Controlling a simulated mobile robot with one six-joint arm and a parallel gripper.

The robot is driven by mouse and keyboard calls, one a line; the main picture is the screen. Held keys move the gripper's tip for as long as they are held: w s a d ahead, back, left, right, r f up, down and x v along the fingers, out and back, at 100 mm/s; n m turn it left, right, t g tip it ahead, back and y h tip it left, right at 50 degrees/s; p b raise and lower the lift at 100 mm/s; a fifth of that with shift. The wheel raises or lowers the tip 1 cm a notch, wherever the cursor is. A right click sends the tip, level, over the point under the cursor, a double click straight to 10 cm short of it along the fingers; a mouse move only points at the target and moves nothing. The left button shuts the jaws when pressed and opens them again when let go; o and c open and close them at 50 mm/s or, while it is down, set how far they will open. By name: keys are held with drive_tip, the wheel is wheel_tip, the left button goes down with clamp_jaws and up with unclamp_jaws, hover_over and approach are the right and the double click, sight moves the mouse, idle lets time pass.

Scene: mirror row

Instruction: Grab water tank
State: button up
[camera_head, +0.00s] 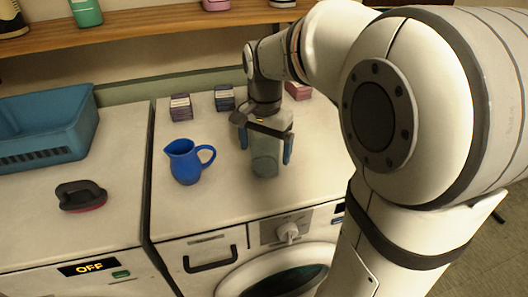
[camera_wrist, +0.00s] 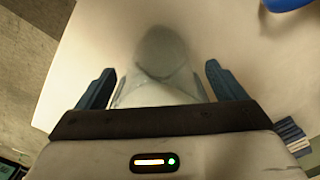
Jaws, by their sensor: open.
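The water tank (camera_head: 264,166) looks like a translucent grey-green container standing on the white machine top, right of the blue jug. It also shows in the wrist view (camera_wrist: 160,50), running between the fingers. My gripper (camera_head: 265,154) is open, pointing down over the tank from above. One blue finger is on each side of it. In the wrist view, gaps show between the tank and both fingers of my gripper (camera_wrist: 160,70). The tank's upper part is partly hidden behind the gripper body.
A blue jug (camera_head: 185,162) stands left of the tank. Small boxes (camera_head: 181,107) (camera_head: 224,98) (camera_head: 298,91) stand along the back. A blue basket (camera_head: 45,125) and a dark brush-like object (camera_head: 81,196) rest on the left machine. A wooden shelf (camera_head: 150,20) runs above.

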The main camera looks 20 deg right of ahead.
drive_tip(key=shift+c, duration=0.4)
drive_tip(key=c, duration=1.1)
drive_tip(key=shift+r, duration=0.15)
